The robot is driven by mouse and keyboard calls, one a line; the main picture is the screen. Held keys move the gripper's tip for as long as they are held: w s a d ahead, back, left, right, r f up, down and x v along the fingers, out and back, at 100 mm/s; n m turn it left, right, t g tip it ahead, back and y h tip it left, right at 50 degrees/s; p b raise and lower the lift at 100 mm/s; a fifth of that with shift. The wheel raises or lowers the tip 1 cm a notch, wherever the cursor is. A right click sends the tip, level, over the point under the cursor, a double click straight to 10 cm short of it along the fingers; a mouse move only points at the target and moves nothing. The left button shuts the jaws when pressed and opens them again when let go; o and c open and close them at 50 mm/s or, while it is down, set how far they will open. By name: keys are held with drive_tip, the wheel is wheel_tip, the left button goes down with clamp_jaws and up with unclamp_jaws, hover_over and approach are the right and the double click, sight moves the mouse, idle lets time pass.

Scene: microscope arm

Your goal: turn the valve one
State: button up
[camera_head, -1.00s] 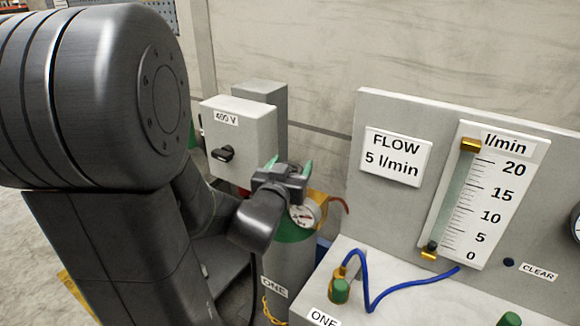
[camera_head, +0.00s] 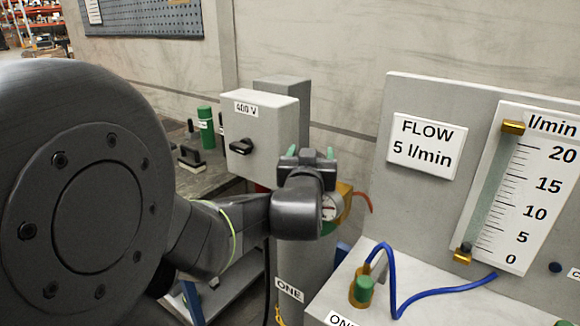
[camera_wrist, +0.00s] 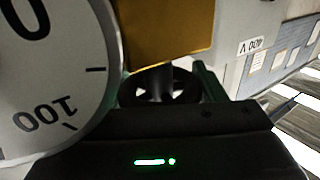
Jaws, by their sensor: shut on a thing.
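The valve is a black spoked handwheel (camera_wrist: 155,84), seen in the wrist view below a brass block (camera_wrist: 165,35). My gripper (camera_wrist: 164,82) has its green fingers on either side of the wheel and is shut on it. In the head view my gripper (camera_head: 310,153) is at the top of the gas cylinder (camera_head: 305,262), which carries the label ONE (camera_head: 289,290). The wheel is hidden there behind my gripper. The cylinder's pressure gauge (camera_head: 331,207) shows partly beside my wrist, and its dial (camera_wrist: 50,80) fills the left of the wrist view.
A grey 400 V box (camera_head: 262,140) with a black knob stands just behind my gripper. At right a panel holds a FLOW 5 l/min sign (camera_head: 427,147) and a flow tube (camera_head: 490,205), its dark float near 0. A blue hose (camera_head: 440,293) lies on the bench.

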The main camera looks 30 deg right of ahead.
drive_tip(key=shift+r+n+t+y, duration=0.35)
drive_tip(key=shift+n+t+y, duration=0.25)
drive_tip(key=shift+n+y, duration=0.15)
drive_tip(key=shift+n+y+p, duration=0.25)
drive_tip(key=shift+y+p, duration=0.15)
drive_tip(key=shift+y, duration=0.25)
drive_tip(key=shift+t+y+p, duration=0.3)
drive_tip(key=shift+p, duration=0.1)
drive_tip(key=shift+w+a+f+n+y+p, duration=0.1)
drive_tip(key=shift+a+f+n+y+p, duration=0.05)
drive_tip(key=shift+n+y+p, duration=0.3)
drive_tip(key=shift+f, duration=0.1)
drive_tip(key=o, duration=1)
drive_tip(key=shift+f, duration=0.1)
drive_tip(key=p+v, duration=0.1)
drive_tip(key=v, duration=1.3)
drive_tip(key=shift+f, duration=0.2)
